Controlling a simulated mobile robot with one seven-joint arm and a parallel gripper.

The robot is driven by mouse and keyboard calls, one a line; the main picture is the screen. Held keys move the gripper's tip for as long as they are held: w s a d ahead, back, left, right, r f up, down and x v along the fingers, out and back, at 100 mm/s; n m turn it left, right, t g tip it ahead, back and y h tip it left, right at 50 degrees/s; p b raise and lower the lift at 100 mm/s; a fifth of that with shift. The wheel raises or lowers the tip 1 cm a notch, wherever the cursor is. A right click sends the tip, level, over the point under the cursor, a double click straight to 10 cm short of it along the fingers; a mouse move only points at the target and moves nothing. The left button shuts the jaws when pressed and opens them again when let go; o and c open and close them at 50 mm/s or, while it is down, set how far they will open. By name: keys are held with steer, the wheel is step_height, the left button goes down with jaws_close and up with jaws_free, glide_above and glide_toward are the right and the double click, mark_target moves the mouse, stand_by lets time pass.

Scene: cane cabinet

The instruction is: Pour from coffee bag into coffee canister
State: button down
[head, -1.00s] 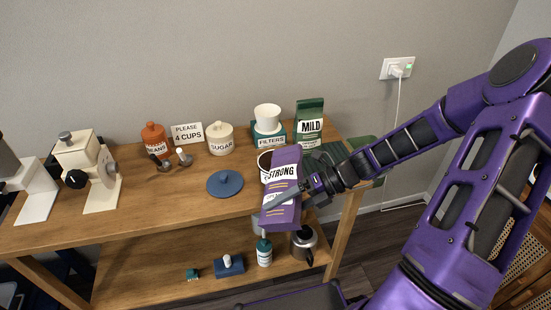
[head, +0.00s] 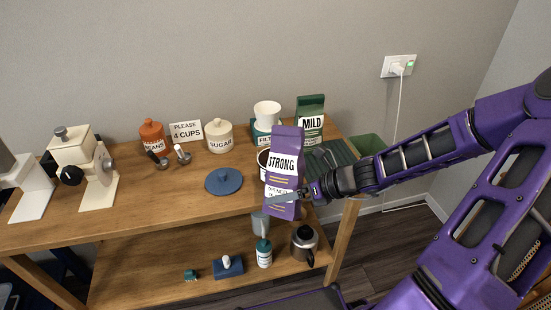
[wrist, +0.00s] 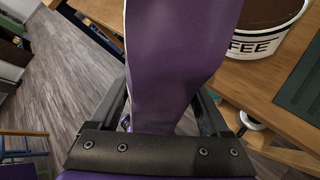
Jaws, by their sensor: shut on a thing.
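The purple coffee bag labelled STRONG (head: 284,150) is held nearly upright at the front edge of the wooden tabletop. My gripper (head: 287,196) is shut on its lower part; in the wrist view the bag (wrist: 170,60) fills the space between the fingers. The white coffee canister (head: 262,162) stands just behind the bag, mostly hidden by it in the head view. In the wrist view the canister (wrist: 262,42) is open at upper right, with dark brown inside and black lettering ending in "FEE". The bag is beside the canister there, not over its opening.
A blue round lid (head: 223,181) lies left of the canister. A green MILD bag (head: 311,122), white dripper (head: 267,113) and sugar jar (head: 220,136) stand behind. A dark green ribbed mat (head: 330,158) is at right. The lower shelf holds a bottle (head: 264,254) and metal pot (head: 304,244).

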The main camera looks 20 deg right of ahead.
steer(key=shift+w+d+f+n+t+b, duration=0.2)
steer(key=shift+w+f+n+t+b, duration=0.35)
steer(key=shift+b, duration=1.45)
steer(key=shift+w+d+f+n+t+b, duration=0.3)
steer(key=shift+n+t+b, duration=0.45)
steer(key=shift+b, duration=1.2)
steer(key=shift+w+a+r, duration=0.15)
steer(key=shift+r, duration=0.25)
steer(key=shift+w+f+n+t, duration=0.25)
steer(key=shift+w+n+t, duration=0.2)
steer(key=shift+t, duration=0.25)
steer(key=shift+d+f, duration=0.1)
steer(key=shift+d, duration=0.1)
